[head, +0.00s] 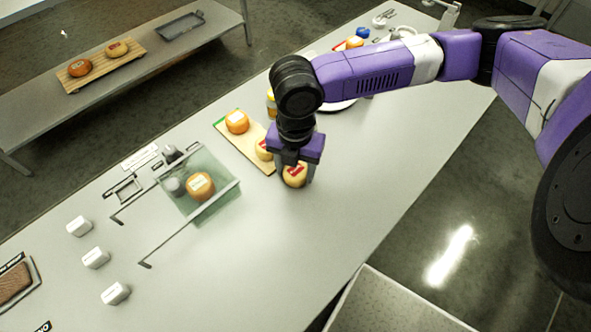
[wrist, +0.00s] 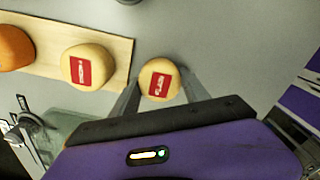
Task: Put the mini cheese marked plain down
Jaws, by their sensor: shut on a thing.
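A small pale-yellow cheese with a red label (head: 294,174) is between the fingers of my gripper (head: 299,172), just right of the wooden board's near end. It also shows in the wrist view (wrist: 159,80), label facing up, with a finger (wrist: 126,105) on either side. The label seems to read plain, but it is small. I cannot tell whether the cheese touches the table (head: 262,235) or hangs slightly above it. A second yellow cheese with a red label (wrist: 86,66) sits on the wooden board (wrist: 122,50), apart from the held one.
An orange cheese (head: 237,121) is on the same board. Several white blocks (head: 95,257) lie further left. The table right of and in front of my gripper is clear.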

